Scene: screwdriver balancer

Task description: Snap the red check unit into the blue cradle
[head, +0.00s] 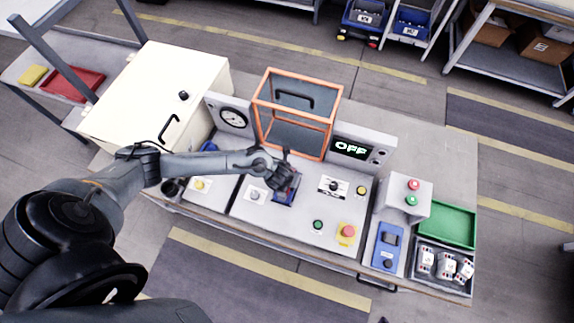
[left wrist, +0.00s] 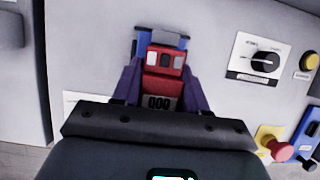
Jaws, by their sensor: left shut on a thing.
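The red check unit (left wrist: 164,92), with pale windows on its top, is between the fingers of my left gripper (left wrist: 161,88) in the left wrist view. In the head view my left gripper (head: 281,180) is low over the middle of the grey panel, shut on the unit, which is mostly hidden by the hand. The blue cradle (left wrist: 143,46) shows at the far end and sides of the unit. The unit is over or in the cradle; I cannot tell whether it is fully seated. My right gripper is not in view.
An orange-framed guard (head: 330,122) stands open behind the hand. An OFF display (head: 351,148), a rotary knob (head: 333,187) and a red button (head: 347,231) are to the right. A tray (head: 424,280) of several white-and-red units and a green tray (head: 447,222) sit further right. A cream cabinet (head: 150,90) stands at left.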

